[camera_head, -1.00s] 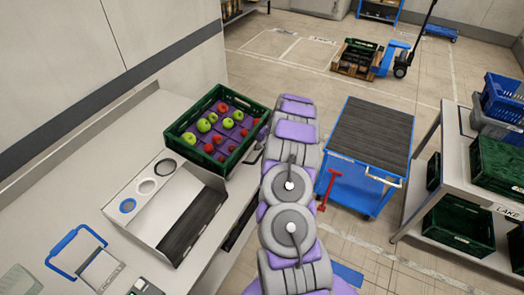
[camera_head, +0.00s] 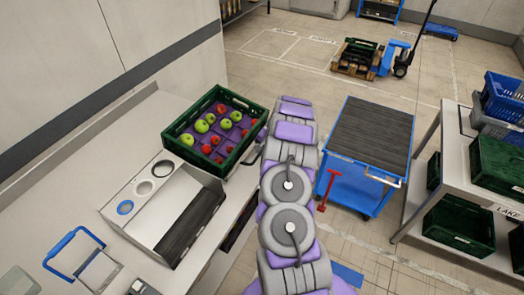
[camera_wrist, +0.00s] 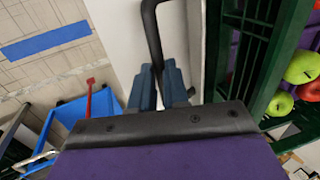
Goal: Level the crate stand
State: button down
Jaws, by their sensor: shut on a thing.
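A green crate (camera_head: 179,142) with red and green apples on a purple liner rests at the far end of the bench, left of my arm; its side also shows in the wrist view (camera_wrist: 288,50). The stand under it is mostly hidden by the crate. In the wrist view, my gripper (camera_wrist: 162,88) is shut on a black bent bar (camera_wrist: 151,35) that comes down between its blue-grey fingers. The bar stands beside the crate, over a white surface. In the head view my arm hides the gripper.
A blue cart (camera_head: 345,180) with a dark top stands right of my arm. A rack (camera_head: 455,145) with crates is further right.

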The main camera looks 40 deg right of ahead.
jog(key=shift+w+d+r, duration=0.1)
jog(key=shift+d+r, duration=0.05)
jog(key=shift+d, duration=0.05)
jog(key=r, duration=0.1)
jog(key=r+p, duration=0.1)
jog(key=r, duration=0.2)
jog(key=shift+w+a+r+p, duration=0.1)
jog(key=shift+w+r+p, duration=0.2)
jog(key=shift+w+r, duration=0.2)
jog(key=shift+r, duration=0.05)
jog(key=c, duration=1.6)
grip_release()
jog(key=shift+d, duration=0.2)
jog(key=o, duration=0.5)
jog(key=shift+w+a+f, duration=0.15)
jog(key=shift+f, duration=0.2)
jog(key=shift+a, duration=0.1)
jog(key=shift+s, duration=0.2)
jog(key=v, duration=1.7)
